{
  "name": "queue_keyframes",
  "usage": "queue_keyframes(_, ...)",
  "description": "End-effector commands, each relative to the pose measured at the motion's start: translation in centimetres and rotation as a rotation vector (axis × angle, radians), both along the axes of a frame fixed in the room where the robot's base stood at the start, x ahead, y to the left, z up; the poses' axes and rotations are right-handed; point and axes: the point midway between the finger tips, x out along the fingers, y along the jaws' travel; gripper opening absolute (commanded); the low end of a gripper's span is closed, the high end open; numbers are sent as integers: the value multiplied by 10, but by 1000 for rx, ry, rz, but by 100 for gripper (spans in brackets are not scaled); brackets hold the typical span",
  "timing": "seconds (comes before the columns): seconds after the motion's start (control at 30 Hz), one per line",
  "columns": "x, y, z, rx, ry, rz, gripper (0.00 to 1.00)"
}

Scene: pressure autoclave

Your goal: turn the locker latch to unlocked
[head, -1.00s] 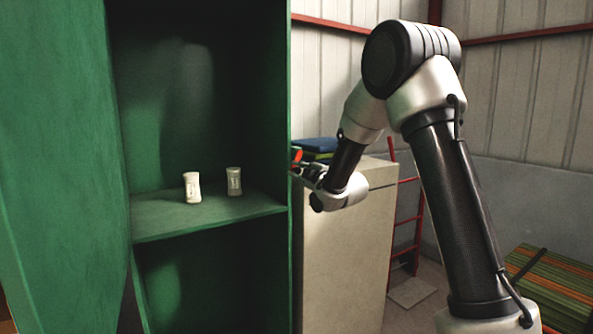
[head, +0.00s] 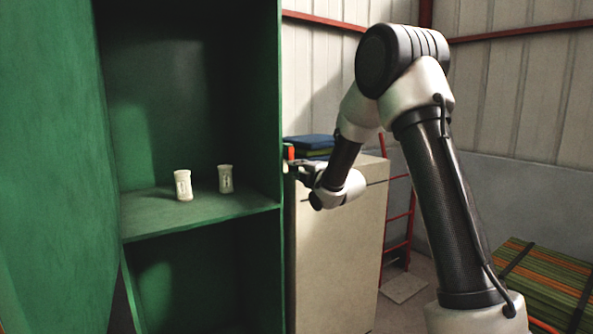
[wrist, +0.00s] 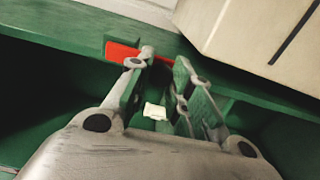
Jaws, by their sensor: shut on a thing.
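The green locker (head: 271,110) stands open at the left in the head view. Its red latch (head: 291,153) shows at the locker's right front edge and looks roughly upright there. In the wrist view the red latch (wrist: 120,52) lies against the green edge, partly behind one finger. My gripper (head: 292,167) reaches the latch from the right. In the wrist view my gripper (wrist: 163,62) has its fingertips at the latch, shut on it, with the grip itself partly hidden.
Two white canisters, one left (head: 183,185) and one right (head: 225,179), stand on the locker shelf (head: 150,226). A beige cabinet (head: 340,250) stands close on the right, with blue and green folded items (head: 308,143) on top. A red ladder (head: 398,217) is behind it.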

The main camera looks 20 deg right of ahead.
Motion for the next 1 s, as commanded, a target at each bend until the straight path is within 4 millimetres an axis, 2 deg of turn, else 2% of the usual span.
queue_keyframes(0.23,0,0,-2,0,4,0,0)
queue_keyframes(0.27,0,0,-2,0,4,0,23)
queue_keyframes(0.37,0,0,-1,0,3,0,41)
queue_keyframes(0.4,0,0,-1,0,3,0,43)
queue_keyframes(0.77,-5,-2,0,1,1,-1,43)
queue_keyframes(0.87,-17,-7,0,1,1,-2,43)
queue_keyframes(1.0,-46,-16,0,0,2,-1,43)
